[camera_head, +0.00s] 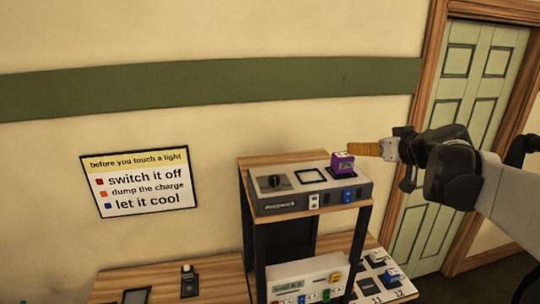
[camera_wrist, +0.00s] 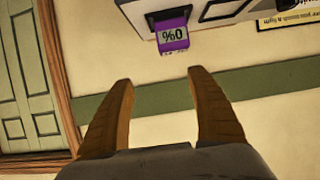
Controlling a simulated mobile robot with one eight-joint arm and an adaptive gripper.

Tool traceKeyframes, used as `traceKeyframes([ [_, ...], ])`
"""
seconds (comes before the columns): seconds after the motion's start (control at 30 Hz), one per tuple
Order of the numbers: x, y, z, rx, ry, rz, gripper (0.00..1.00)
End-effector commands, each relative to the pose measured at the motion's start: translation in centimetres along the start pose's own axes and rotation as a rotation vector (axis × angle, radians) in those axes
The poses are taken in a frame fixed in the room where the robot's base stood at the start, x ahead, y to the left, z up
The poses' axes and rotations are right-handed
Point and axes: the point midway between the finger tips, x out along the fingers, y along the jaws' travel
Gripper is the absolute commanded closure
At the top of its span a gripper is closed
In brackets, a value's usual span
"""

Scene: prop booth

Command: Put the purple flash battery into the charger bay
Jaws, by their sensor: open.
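The purple flash battery (camera_head: 343,163) stands upright at the right end of the grey charger (camera_head: 285,203) on the top shelf. In the wrist view the battery (camera_wrist: 172,38) shows its "%0" label and has a dark bay frame around its base. I cannot tell how deep it sits. An empty square bay frame (camera_head: 310,176) is beside it on the left. My gripper (camera_head: 353,149) is just right of the battery in the head view, with its orange fingers pointing left. The wrist view shows my gripper (camera_wrist: 158,76) open and empty, with the battery beyond the fingertips.
A lower shelf holds a white unit (camera_head: 300,276) with coloured pieces. A white panel (camera_head: 372,282) with a blue piece is at its right. A wall sign (camera_head: 138,181) hangs at left and a green door (camera_head: 470,110) stands at right. The air above the charger is clear.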

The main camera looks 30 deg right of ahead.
Motion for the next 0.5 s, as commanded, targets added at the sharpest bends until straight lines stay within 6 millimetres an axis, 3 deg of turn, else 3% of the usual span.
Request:
traceKeyframes([
  [0.03, -3.1, -3.4, 2.2, -0.002, -0.004, -0.008, 0.33],
  [0.13, -3.0, -6.4, 3.2, -0.004, -0.042, -0.051, 0.33],
  [0.23, -3.0, -12.9, 5.9, -0.008, -0.135, -0.133, 0.33],
  [0.4, -5.7, -24.4, 13.7, -0.044, -0.357, -0.239, 0.33],
  [0.5, -8.1, -28.4, 18.1, -0.082, -0.457, -0.247, 0.33],
])
